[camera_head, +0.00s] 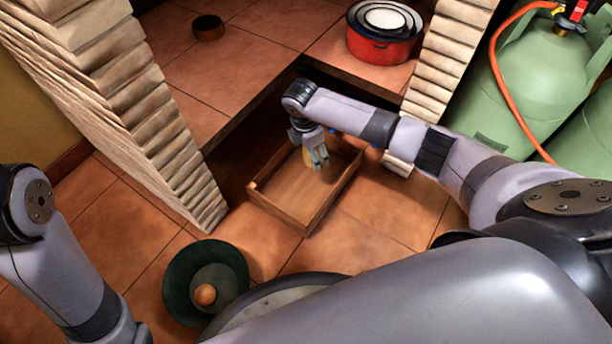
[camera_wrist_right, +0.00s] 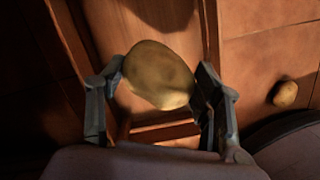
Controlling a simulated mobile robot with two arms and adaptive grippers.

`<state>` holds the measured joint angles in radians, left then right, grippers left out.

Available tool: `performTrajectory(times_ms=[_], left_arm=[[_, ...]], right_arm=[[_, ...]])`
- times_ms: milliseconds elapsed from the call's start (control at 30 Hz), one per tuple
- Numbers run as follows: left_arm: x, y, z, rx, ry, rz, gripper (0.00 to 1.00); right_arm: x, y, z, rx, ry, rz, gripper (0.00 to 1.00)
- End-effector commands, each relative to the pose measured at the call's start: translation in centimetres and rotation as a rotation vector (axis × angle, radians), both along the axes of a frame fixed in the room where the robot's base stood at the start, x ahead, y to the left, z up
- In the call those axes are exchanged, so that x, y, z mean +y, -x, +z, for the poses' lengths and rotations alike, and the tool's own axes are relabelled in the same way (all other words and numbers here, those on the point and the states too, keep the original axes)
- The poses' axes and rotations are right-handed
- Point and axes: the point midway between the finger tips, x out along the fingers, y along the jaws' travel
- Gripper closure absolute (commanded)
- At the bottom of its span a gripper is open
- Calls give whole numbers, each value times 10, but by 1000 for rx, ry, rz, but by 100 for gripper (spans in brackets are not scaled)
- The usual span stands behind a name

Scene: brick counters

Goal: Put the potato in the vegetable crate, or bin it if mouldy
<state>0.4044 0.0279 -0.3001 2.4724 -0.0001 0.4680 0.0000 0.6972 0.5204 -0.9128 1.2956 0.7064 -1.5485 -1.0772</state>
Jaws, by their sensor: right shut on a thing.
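My right gripper (camera_head: 318,160) is shut on the potato (camera_wrist_right: 158,75), a plain yellow-brown one; I see no clear mould on the side facing the wrist camera. The fingers (camera_wrist_right: 158,95) stand on either side of it. In the head view only a small pale part of the potato (camera_head: 308,158) shows. The gripper is above the open wooden crate (camera_head: 272,212), whose bare floor shows; its walls also show in the wrist view (camera_wrist_right: 165,132). My left gripper is out of view.
A round dark green container (camera_head: 178,285) with an orange-brown ball (camera_head: 205,294) stands lower left. In the wrist view a small brown rounded thing (camera_wrist_right: 285,94) lies on the tiles. Nested pots (camera_head: 383,45) and a small dark bowl (camera_head: 208,28) stand on the counter. Green gas bottles (camera_head: 540,80) are right.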

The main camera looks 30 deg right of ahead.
Motion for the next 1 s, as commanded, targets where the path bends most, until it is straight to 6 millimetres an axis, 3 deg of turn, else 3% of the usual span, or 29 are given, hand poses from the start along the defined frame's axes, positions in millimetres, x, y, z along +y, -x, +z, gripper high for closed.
performTrajectory(times_ms=[67, 100, 400, 767, 1000], left_arm=[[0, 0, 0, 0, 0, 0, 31], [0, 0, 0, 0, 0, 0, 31], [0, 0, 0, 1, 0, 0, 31], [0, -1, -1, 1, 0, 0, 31], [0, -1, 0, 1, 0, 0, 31]], right_arm=[[0, 0, 1, -1, 0, 0, 69], [0, 0, 1, -1, 0, 0, 37], [0, 0, 0, -1, 0, 0, 17], [0, 0, 2, -1, 0, 0, 16], [6, -1, 38, -5, 0, 2, 16]])
